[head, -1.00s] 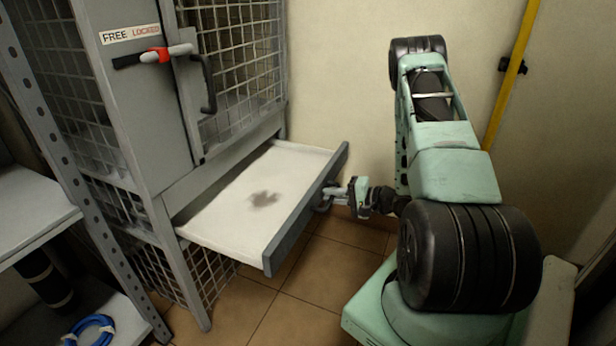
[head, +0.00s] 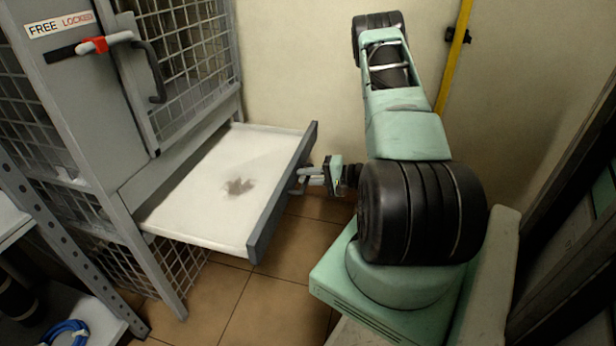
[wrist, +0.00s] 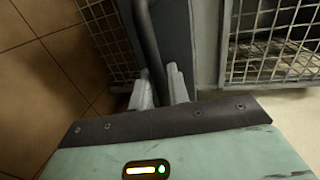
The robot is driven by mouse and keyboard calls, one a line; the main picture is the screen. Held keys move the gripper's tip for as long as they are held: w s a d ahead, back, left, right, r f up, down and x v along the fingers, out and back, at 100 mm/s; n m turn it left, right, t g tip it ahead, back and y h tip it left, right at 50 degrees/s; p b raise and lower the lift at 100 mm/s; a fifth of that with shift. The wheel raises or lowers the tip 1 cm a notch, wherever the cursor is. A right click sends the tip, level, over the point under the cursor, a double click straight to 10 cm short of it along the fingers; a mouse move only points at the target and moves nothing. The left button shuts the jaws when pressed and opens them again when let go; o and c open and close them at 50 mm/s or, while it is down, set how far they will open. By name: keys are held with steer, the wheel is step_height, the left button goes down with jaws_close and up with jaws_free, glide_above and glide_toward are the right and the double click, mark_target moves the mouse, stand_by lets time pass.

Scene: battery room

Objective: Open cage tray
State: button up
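The cage tray (head: 190,205) is a white sliding shelf with a dark grey front panel (head: 283,200). In the head view it stands pulled well out of the grey mesh cage, with a dark smudge on its surface. My gripper (head: 306,177) is at the tray's front handle, on the outer side of the panel. In the wrist view the dark handle bar (wrist: 148,42) runs between the two fingers of my gripper (wrist: 159,90), which look closed on it. The exact contact is partly hidden.
The cage door (head: 90,110) above the tray carries a "FREE LOCKED" label and a red-collared lever (head: 92,45). A shelf rack (head: 60,235) with a blue cable coil (head: 66,332) stands at the lower left. Tiled floor (head: 245,300) is clear in front. A wall is behind.

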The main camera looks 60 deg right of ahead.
steer(key=p+v, duration=0.4)
steer(key=v, duration=1.3)
steer(key=shift+s, duration=0.2)
